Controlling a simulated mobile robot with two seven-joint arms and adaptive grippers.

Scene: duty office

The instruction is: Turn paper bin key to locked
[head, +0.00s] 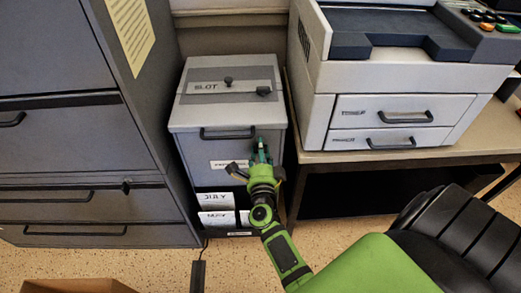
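The paper bin (205,175) is a grey cabinet with "SLOT" marked on its lid (230,86), standing between the dark filing cabinet and the printer table. Its front has a black handle (228,134) and a white label (229,163). My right gripper (261,148) reaches up from below, with its fingertips at the upper right of the bin's front, right of the handle. The fingertips look close together, but I cannot tell whether they are shut on anything. I cannot make out the key; the gripper covers that part of the front. My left gripper is not in view.
A printer (400,100) stands on a low table (320,157) at the right. A dark filing cabinet (60,150) is close on the left. A black office chair (455,235) is at the lower right. Speckled floor (150,265) shows in front, with a cardboard box (75,286) at the bottom edge.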

